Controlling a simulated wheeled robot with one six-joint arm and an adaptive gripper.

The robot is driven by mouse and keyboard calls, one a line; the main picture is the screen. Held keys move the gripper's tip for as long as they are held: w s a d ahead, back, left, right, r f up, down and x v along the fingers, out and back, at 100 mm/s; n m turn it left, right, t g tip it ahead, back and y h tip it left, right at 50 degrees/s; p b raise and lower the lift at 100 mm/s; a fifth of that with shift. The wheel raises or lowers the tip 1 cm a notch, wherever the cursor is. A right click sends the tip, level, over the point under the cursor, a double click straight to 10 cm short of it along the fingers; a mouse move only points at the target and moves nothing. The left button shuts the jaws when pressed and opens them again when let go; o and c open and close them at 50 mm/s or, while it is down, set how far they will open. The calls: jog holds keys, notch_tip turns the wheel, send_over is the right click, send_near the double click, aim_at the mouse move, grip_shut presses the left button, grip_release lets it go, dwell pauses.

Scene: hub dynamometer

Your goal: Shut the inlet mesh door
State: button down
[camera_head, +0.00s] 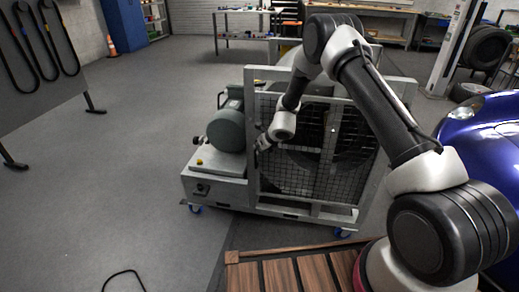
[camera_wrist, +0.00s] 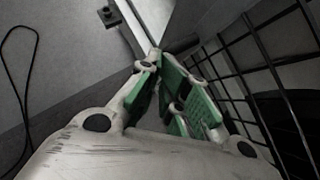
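The inlet mesh door (camera_head: 290,179) is a dark wire grid on the front of a grey framed machine in the head view. A large dark round opening shows behind the grid. Its mesh (camera_wrist: 262,62) also fills the right side of the wrist view. I cannot tell whether the door stands ajar. My gripper (camera_head: 262,145) is at the left part of the mesh, near the grey upright. In the wrist view, its green-padded fingers (camera_wrist: 165,85) point toward a pale upright bar, beside the mesh. Their gap and any contact are unclear.
A green-grey motor (camera_head: 226,130) sits on the machine's base (camera_head: 214,188), left of the mesh. A slatted wooden top (camera_head: 290,272) is in front, and a blue car (camera_head: 490,135) is at right. Open floor (camera_head: 120,170) lies to the left, with a black cable (camera_head: 122,272) on it.

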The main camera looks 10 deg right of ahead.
jog(key=shift+w+a+r, duration=0.15)
jog(key=shift+w+r, duration=0.05)
jog(key=shift+w, duration=0.1)
jog(key=s+d+r+n+g+y, duration=0.2)
jog(key=s+d+r+n+g, duration=0.1)
jog(key=s+r+n, duration=0.8)
jog(key=s+d+r+n+g+y, duration=0.1)
jog(key=s+d+r+n+g, duration=0.2)
jog(key=s+r+n, duration=0.8)
jog(key=s+d+r+n+t+h, duration=0.1)
jog(key=s+d+r+n+h, duration=0.1)
jog(key=s+d+r, duration=0.4)
jog(key=s+d+r+n+t+h, duration=0.1)
jog(key=s+d+r, duration=0.5)
jog(key=s, duration=0.6)
jog(key=s+d+r+n+t+h, duration=0.1)
jog(key=s+d+r+n+h, duration=0.2)
jog(key=s+d+r+n, duration=0.2)
jog(key=s+d+r, duration=0.2)
jog(key=s+d, duration=0.1)
jog(key=s, duration=0.1)
jog(key=shift+s+d+t+h, duration=0.2)
jog(key=shift+t+h, duration=0.1)
jog(key=shift+h, duration=0.1)
